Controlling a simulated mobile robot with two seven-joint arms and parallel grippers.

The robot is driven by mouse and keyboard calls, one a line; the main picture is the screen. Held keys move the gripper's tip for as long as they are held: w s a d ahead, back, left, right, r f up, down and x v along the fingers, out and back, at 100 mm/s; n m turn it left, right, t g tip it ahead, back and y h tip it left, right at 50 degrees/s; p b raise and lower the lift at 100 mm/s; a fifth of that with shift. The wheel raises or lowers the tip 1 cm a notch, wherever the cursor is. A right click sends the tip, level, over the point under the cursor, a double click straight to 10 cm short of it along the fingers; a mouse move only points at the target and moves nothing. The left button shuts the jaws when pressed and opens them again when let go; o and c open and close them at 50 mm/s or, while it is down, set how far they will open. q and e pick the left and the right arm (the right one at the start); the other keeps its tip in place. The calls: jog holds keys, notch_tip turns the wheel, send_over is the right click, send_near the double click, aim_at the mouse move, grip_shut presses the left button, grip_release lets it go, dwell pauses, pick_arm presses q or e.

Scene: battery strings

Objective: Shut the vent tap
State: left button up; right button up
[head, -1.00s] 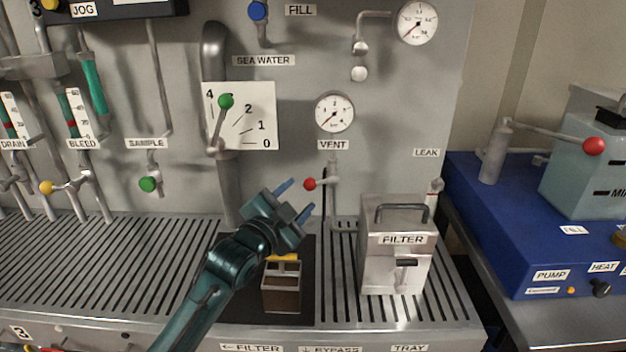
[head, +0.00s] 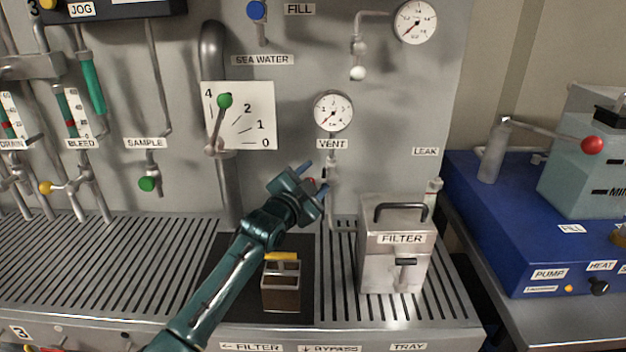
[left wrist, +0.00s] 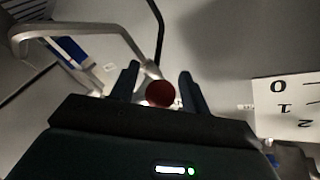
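The vent tap (head: 332,176) is on the wall panel under the VENT label (head: 333,144), on a thin pipe. Its lever points left and ends in a red knob, mostly hidden by my left gripper in the head view. My left gripper (head: 314,178) is at the knob, its fingers apart. In the left wrist view the red knob (left wrist: 160,94) sits between the two open fingers (left wrist: 158,74), with gaps visible on both sides. My right gripper is in neither view.
A metal FILTER box (head: 383,270) stands right of the tap on the slotted bench. A small open box with a yellow handle (head: 282,291) stands on the dark mat below my arm. The green-knobbed lever (head: 225,101) and scale plate are left of the tap.

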pick_arm(q)
jog(key=c, duration=0.9)
jog(key=r+m+g+p, duration=0.1)
jog(key=m+p, duration=0.1)
jog(key=p, duration=0.2)
jog(key=shift+a+y, duration=0.1)
jog(key=shift+y, duration=0.3)
jog(key=o, duration=0.6)
jog(key=shift+c, duration=0.2)
jog(key=o, duration=0.4)
jog(key=shift+o, duration=0.2)
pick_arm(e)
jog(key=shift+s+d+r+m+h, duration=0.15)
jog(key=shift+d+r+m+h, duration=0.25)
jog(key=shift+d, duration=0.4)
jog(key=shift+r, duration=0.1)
